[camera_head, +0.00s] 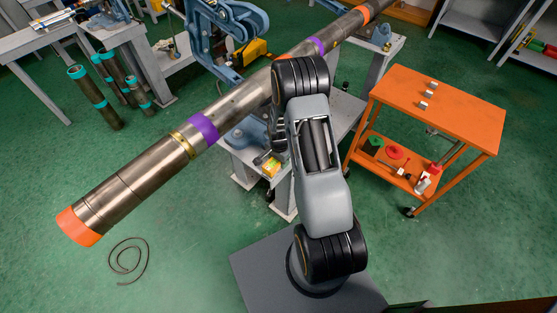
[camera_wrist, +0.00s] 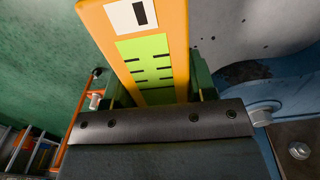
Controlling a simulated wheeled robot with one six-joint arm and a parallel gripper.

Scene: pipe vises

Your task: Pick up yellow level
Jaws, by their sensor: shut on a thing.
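The yellow level (camera_wrist: 172,30) shows large in the wrist view as a yellow-orange bar with a light green marked panel and a white patch. My gripper (camera_wrist: 160,88) is shut on it, with the green fingers on either side of the bar. The lower end of the level is hidden behind the dark gripper body. In the head view my arm and the long pipe hide most of my gripper. A small yellow and green piece (camera_head: 271,166) shows there beside my arm, over the grey stand; I cannot tell if it is the level.
A long pipe (camera_head: 130,190) with purple and orange bands crosses the head view above the grey stand (camera_head: 243,165). A blue vise (camera_head: 230,35) stands behind it. An orange cart (camera_head: 440,105) is at the right. Green floor is open at the lower left, apart from a coiled cable (camera_head: 128,258).

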